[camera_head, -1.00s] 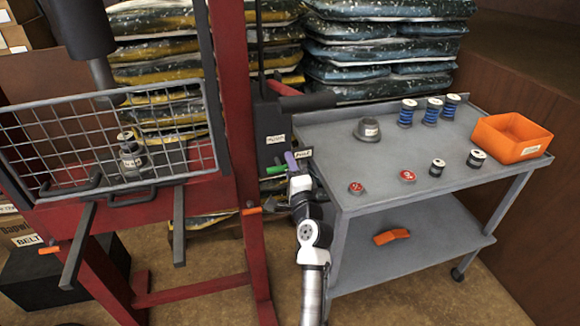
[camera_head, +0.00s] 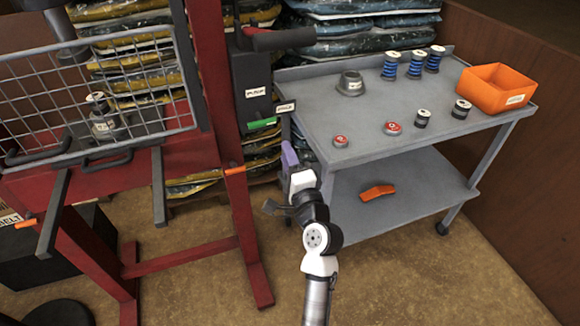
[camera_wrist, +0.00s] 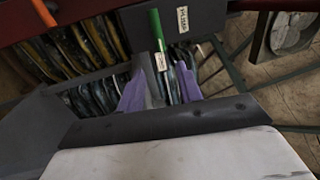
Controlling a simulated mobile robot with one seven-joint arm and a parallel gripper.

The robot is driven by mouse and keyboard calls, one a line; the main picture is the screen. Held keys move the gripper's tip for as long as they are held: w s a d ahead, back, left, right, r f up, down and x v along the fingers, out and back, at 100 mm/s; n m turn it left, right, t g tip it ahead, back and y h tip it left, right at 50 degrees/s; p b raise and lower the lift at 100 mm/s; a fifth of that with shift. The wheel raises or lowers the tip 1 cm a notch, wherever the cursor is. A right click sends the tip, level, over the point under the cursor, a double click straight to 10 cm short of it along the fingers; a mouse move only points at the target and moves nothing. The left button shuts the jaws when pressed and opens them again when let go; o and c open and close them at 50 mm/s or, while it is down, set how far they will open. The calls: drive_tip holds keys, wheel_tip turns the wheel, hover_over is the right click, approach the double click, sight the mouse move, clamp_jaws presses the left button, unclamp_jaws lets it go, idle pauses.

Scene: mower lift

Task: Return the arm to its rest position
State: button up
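My arm (camera_head: 320,245) rises from the bottom of the head view, folded at a white and dark joint. My gripper (camera_head: 289,158) is beside the cart's left end, its purple fingers pointing up. In the wrist view my gripper (camera_wrist: 160,88) shows two purple fingers apart with no object held between them. A green handle (camera_head: 262,123) with a label sticks out of the dark control box (camera_head: 252,85), above and left of my gripper. The wrist view shows the green handle (camera_wrist: 157,38) beyond the fingertips, apart from them.
The grey cart (camera_head: 350,100) on the right holds spools, red-topped discs and an orange bin (camera_head: 495,90). The red press frame (camera_head: 215,140) with its wire guard (camera_head: 60,100) stands on the left. Bare floor (camera_head: 400,275) lies in front of the cart.

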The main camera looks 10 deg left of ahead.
drive_tip(key=shift+s+d+f, duration=0.15)
drive_tip(key=shift+s+d, duration=0.25)
drive_tip(key=shift+s, duration=0.2)
